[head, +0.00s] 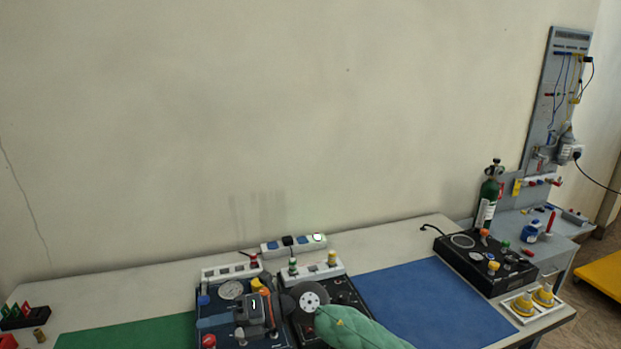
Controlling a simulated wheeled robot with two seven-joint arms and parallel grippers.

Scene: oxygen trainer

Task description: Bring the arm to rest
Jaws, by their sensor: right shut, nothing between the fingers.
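My right arm, in a green sleeve, comes in from the bottom of the head view. Its round grey wrist disc leads to my right gripper (243,328), which is shut and empty. The gripper is in front of the dark blue trainer box (275,342) with a round gauge (231,290) and hides part of its top. I cannot tell how high above the box it is. My left gripper is not in view.
A black trainer box (345,292) is partly behind my right arm. A blue mat (430,300) and green mat (130,334) lie bare. At right are another black box (470,262), a green cylinder (488,194) and yellow-topped fittings (523,303). The wall stands behind.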

